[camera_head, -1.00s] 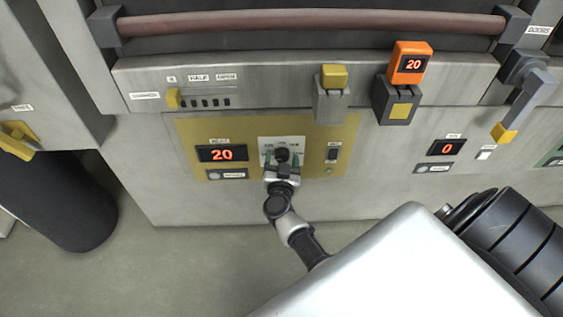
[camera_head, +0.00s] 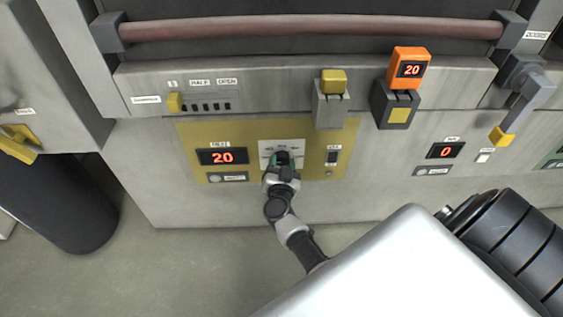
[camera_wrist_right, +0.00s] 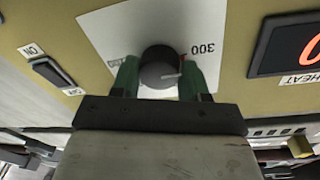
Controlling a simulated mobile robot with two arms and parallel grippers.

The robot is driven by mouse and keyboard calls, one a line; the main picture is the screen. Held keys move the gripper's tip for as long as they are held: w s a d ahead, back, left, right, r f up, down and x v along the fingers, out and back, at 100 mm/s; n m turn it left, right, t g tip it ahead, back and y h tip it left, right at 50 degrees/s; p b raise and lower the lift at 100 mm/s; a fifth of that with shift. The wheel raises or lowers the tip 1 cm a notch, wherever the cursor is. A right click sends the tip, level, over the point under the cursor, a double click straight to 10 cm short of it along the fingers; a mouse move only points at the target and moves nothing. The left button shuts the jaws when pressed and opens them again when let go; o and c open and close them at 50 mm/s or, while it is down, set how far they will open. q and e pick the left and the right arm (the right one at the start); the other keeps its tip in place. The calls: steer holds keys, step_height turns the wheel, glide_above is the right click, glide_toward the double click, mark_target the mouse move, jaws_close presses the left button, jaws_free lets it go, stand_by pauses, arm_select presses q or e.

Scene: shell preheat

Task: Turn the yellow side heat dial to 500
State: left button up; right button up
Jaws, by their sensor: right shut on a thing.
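The yellow side panel (camera_head: 190,135) is on the front of the machine. Its heat dial is a dark round knob (camera_wrist_right: 160,66) on a white scale plate (camera_wrist_right: 105,30). In the right wrist view the plate shows 300 to the right of the knob; another mark at the left is partly covered. My right gripper (camera_head: 282,160) is shut on the knob, one green fingertip on each side of it. In the head view the gripper hides most of the knob. The heat display (camera_head: 222,157) reads 20. My left gripper is not in view.
A small switch (camera_head: 332,157) sits right of the plate. Above are a yellow-topped block (camera_head: 333,82) and an orange display (camera_head: 410,68) reading 20. Another display (camera_head: 446,150) reads 0. A thick reddish bar (camera_head: 310,27) runs across the top.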

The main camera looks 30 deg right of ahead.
steer(key=m+p, duration=0.1)
steer(key=m, duration=0.2)
steer(key=shift+r, duration=0.1)
steer(key=shift+m, duration=2.4)
steer(key=shift+p, duration=0.3)
steer(key=o, duration=0.9)
